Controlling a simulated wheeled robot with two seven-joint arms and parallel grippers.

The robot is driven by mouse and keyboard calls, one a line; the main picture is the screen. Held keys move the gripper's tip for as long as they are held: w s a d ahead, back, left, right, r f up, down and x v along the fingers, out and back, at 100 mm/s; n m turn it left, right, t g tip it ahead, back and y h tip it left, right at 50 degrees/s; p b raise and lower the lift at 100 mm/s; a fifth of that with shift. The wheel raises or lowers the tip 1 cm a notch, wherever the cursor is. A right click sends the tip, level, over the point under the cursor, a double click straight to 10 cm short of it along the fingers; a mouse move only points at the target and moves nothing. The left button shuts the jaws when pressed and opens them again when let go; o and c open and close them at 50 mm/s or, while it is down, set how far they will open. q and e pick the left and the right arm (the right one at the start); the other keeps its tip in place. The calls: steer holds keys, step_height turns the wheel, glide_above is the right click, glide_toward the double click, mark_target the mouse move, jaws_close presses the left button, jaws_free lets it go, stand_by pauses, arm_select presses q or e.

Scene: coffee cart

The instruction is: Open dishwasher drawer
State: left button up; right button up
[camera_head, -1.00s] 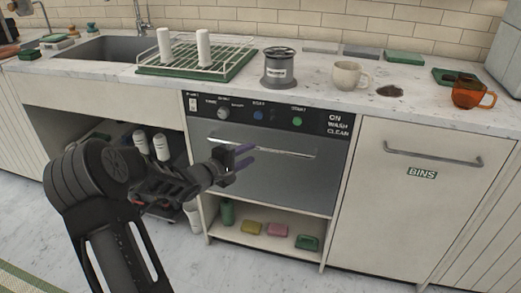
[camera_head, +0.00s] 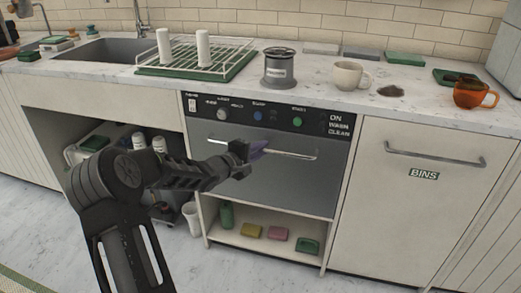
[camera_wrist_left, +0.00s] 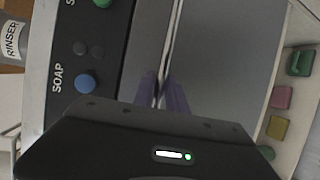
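The dishwasher drawer (camera_head: 290,184) is a grey front panel below a black control panel, and it is shut. Its long bar handle (camera_head: 296,155) runs across the upper part; it also shows in the left wrist view (camera_wrist_left: 174,35). My left gripper (camera_head: 260,149) is at the middle of the handle. In the left wrist view its purple fingers (camera_wrist_left: 161,92) lie close on both sides of the bar and look shut on it. The gripper body hides part of the handle. My right gripper is not in view.
The counter holds a dish rack (camera_head: 200,58), a tin (camera_head: 280,68), a white mug (camera_head: 348,75) and an orange cup (camera_head: 474,95). Below the drawer, an open shelf (camera_head: 260,241) holds sponges. A bins door (camera_head: 424,200) is at right. The floor in front looks clear.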

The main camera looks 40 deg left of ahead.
arm_select(q)
jaws_close()
steer(key=shift+s, duration=0.1)
stand_by(1.0)
